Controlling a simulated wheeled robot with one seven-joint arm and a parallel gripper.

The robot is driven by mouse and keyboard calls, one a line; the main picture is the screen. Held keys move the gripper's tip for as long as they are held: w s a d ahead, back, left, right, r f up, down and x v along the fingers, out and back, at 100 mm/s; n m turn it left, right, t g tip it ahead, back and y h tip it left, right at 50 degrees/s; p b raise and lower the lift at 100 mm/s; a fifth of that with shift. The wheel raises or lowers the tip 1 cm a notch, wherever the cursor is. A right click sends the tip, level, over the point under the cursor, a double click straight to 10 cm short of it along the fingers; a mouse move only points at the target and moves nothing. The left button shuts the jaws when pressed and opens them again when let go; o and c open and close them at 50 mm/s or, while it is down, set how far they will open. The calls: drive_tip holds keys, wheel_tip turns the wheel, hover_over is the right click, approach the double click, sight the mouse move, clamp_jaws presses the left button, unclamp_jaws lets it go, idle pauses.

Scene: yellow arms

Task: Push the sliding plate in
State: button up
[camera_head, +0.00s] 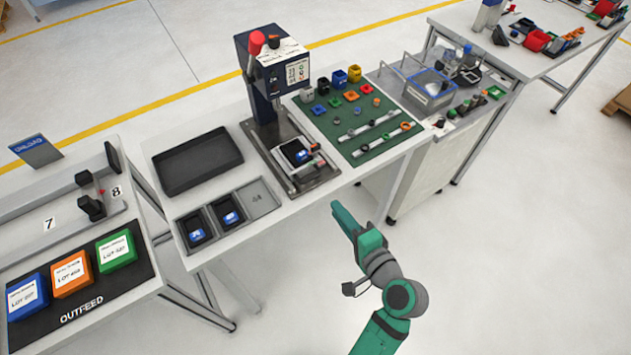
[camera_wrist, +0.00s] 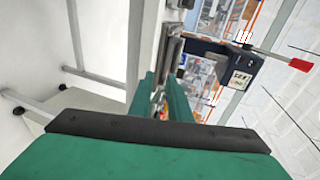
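The press (camera_head: 273,75) is dark blue and white with a red lever knob, and stands on the middle table. At its base is the sliding plate (camera_head: 306,171), on the side nearest me, carrying a small dark holder with a blue piece (camera_head: 302,155). My gripper (camera_head: 340,212) is green and hangs off the table's front edge, empty, below and right of the plate and apart from it. In the wrist view the press (camera_wrist: 222,65) appears sideways beyond the fingers (camera_wrist: 163,95).
A green mat (camera_head: 362,125) with small parts and rails lies right of the press. A black tray (camera_head: 197,162) and a tray with blue pieces (camera_head: 229,214) lie left. The outfeed table (camera_head: 137,285) stands at far left. The floor around my arm is clear.

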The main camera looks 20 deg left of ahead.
drive_tip(key=shift+n+g+y, duration=0.3)
drive_tip(key=shift+g+y, duration=0.1)
drive_tip(key=shift+y, duration=0.2)
drive_tip(key=r+x, duration=0.1)
drive_tip(key=x, duration=0.6)
drive_tip(key=r+x, duration=0.1)
drive_tip(key=x, duration=0.3)
drive_tip(key=shift+w+a+r, duration=0.2)
drive_tip(key=shift+a+r, duration=0.05)
drive_tip(key=shift+r, duration=0.1)
clamp_jaws()
